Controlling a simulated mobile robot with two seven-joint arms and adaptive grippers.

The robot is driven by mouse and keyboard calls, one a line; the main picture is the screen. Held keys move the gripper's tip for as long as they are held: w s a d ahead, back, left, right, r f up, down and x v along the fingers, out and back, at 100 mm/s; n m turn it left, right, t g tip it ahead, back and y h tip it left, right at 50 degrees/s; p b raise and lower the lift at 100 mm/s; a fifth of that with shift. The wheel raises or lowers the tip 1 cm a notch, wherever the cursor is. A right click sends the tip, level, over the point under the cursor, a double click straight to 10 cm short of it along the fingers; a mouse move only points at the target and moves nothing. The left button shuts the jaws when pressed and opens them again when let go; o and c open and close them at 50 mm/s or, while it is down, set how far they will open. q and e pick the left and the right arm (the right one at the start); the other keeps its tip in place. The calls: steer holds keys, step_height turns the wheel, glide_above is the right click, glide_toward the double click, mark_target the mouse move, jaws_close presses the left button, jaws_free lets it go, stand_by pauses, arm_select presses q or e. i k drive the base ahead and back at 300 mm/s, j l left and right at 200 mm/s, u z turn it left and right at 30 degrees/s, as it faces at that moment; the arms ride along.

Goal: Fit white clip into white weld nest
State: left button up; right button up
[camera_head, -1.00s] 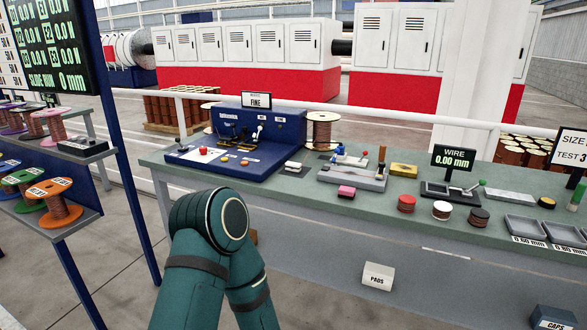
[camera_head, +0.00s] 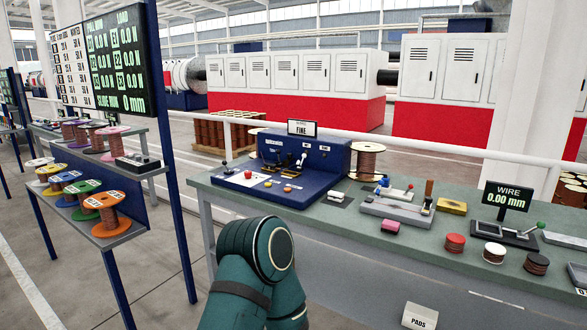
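A blue bench machine (camera_head: 303,168) with a "FINE" sign stands at the left end of the green-topped workbench (camera_head: 345,232). I cannot make out which small part is the white clip or which is the white weld nest. A teal arm link of mine rises at the bottom middle, in front of the bench. Neither gripper shows.
A spool rack (camera_head: 112,234) stands at the left, with a scoreboard (camera_head: 118,62) above. Open floor separates rack and bench.

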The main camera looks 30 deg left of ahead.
mark_target(328, 161)
steer(key=i+j+z, duration=0.15)
steer(key=j, duration=0.3)
steer(key=i+j+z, duration=0.15)
steer(key=j, duration=0.3)
steer(key=i+j+z, duration=0.15)
steer(key=j, duration=0.3)
steer(key=i+j+z, duration=0.15)
steer(key=j, duration=0.35)
steer(key=j+z, duration=0.15)
steer(key=j, duration=0.35)
steer(key=i, duration=0.05)
